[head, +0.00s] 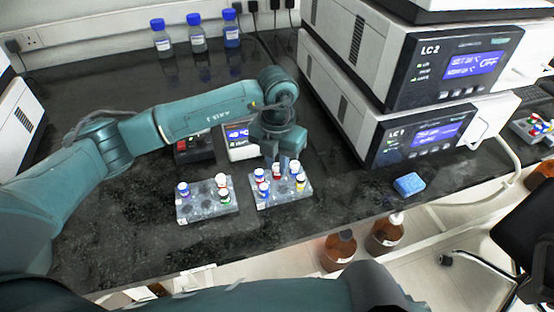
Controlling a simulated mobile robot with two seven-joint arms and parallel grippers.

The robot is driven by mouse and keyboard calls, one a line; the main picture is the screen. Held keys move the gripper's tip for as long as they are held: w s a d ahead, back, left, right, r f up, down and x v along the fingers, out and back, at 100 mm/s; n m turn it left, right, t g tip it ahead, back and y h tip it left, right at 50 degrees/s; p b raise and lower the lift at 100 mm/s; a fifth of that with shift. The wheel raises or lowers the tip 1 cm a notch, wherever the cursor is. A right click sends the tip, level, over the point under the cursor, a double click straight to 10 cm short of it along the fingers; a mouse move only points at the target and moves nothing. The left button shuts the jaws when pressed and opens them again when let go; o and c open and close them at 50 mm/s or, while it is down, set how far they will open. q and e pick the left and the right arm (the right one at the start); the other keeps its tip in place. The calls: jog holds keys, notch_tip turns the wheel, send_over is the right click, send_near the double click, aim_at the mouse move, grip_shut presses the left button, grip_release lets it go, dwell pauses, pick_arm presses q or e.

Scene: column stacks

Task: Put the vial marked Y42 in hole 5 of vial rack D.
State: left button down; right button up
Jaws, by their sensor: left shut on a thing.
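Two grey vial racks stand side by side on the dark bench: a left rack (188,212) and a right rack (270,203). The right rack holds several vials with blue, red and yellow caps. My left gripper (277,164) points down at the back of the right rack. It is shut on a vial with a red cap (277,172), which appears to be at the rack. The vial marks and rack letters are too small to read. My right gripper is out of view.
LC1 (412,140) and LC2 (447,68) units stand stacked at right. A small device with a display (241,139) is behind the racks. A blue sponge (408,184) lies near the front edge. Blue-capped bottles (196,38) stand at the back.

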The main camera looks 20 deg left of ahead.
pick_arm(q)
jog(key=shift+f, duration=0.1)
jog(key=c, duration=0.9)
grip_release()
jog(key=shift+r+p, duration=2)
jog(key=shift+r, duration=1.05)
jog(key=shift+f, duration=0.1)
